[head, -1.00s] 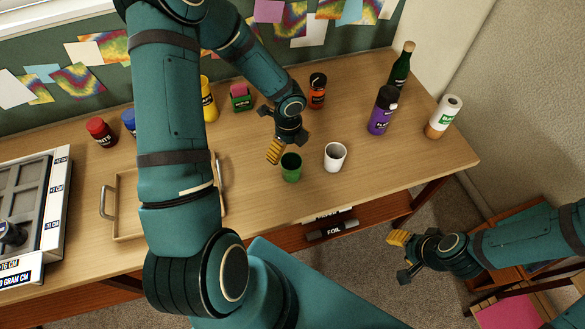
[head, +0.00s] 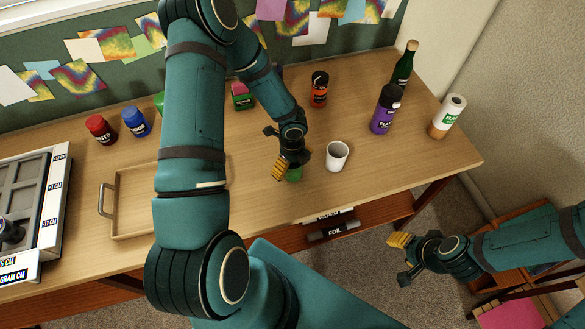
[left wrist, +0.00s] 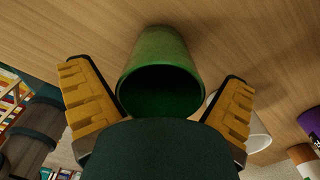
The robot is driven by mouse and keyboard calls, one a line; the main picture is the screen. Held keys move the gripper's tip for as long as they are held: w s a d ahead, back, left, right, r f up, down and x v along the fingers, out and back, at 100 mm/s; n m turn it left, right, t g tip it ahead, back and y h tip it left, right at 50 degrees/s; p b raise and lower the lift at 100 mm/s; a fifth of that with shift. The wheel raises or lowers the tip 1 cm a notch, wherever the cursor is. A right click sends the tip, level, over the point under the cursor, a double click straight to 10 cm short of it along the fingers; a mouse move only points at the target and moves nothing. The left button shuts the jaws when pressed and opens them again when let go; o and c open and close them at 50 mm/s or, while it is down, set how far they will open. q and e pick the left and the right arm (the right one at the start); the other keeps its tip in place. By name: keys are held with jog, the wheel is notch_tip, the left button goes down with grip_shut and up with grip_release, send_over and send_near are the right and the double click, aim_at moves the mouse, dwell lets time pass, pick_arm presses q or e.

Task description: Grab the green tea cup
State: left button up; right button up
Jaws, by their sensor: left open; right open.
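The green tea cup (head: 294,175) stands on the wooden table, mostly hidden behind my left gripper in the head view. In the left wrist view the green cup (left wrist: 160,72) shows its dark open mouth and lies between the two yellow-padded fingers. My left gripper (head: 290,170) is open around the cup's near part, with a visible gap on both sides of it. My right gripper (head: 402,258) is open and empty, off the table's front edge at the right.
A white cup (head: 337,157) stands just right of the green cup. A wooden tray (head: 125,205) lies left.

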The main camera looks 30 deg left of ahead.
pick_arm(q)
jog(key=c, duration=1.3)
jog(key=shift+c, duration=0.2)
